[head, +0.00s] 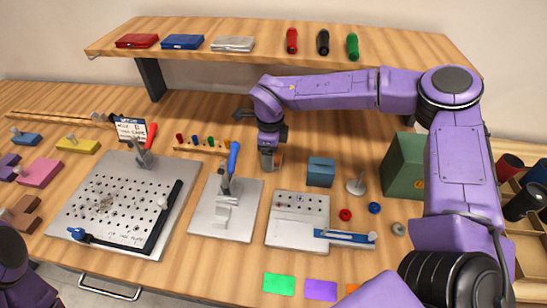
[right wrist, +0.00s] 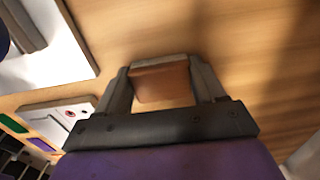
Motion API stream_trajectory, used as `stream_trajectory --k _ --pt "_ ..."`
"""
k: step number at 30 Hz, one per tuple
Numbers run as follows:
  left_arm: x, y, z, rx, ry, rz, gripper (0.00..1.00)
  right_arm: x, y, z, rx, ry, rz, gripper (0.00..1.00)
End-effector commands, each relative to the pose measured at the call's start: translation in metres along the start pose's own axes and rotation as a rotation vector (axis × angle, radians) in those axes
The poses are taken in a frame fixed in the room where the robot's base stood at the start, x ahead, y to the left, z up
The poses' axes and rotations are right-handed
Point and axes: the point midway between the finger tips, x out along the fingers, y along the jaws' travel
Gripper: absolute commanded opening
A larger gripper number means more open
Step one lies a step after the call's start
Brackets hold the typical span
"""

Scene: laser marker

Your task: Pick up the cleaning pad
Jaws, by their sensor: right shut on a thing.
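The cleaning pad (right wrist: 160,84) is a small orange-brown block with a greyish strip along one edge. It sits between the two fingers of my right gripper (right wrist: 163,76) in the right wrist view, with both fingers against its sides. In the head view my right gripper (head: 269,163) points down over the middle of the bench, behind the grey plates. The pad is mostly hidden by the fingers there. I cannot tell whether it touches the wood or hangs just above it. My left gripper is out of view; only part of my left arm shows at lower left.
A blue box (head: 320,172) stands just right of the gripper, with a green box (head: 405,165) farther right. A blue-handled clamp fixture (head: 226,208) stands close on the left. A shelf (head: 270,32) runs above at the back. Bare wood lies behind the gripper.

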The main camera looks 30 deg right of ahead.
Motion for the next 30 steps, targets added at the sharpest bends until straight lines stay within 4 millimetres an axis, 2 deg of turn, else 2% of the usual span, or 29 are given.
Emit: stream_trajectory --k 4,7,15,18,22,27,28,30 --pt "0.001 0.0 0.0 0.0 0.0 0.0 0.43 0.0 0.0 -0.001 0.0 0.002 0.001 0.38" --pt "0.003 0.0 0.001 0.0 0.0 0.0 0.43 -0.012 0.0 0.0 0.0 0.0 -0.001 0.38" --pt "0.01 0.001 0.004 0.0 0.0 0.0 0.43 -0.076 0.0 0.0 0.001 -0.001 -0.003 0.38" --pt "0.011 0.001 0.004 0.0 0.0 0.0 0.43 -0.091 0.0 0.0 0.0 0.001 -0.002 0.38" --pt "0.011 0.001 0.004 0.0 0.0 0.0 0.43 -0.1 0.0 0.0 -0.001 0.002 0.001 0.38" --pt "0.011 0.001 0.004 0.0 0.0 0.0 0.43 -0.1 0.0 0.0 -0.001 0.002 0.001 0.38" --pt "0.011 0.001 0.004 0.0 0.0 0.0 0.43 -0.1 0.0 0.0 -0.001 0.002 0.001 0.65" --pt "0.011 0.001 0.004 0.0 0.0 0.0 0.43 -0.1 0.0 0.0 -0.001 0.002 0.001 0.44"
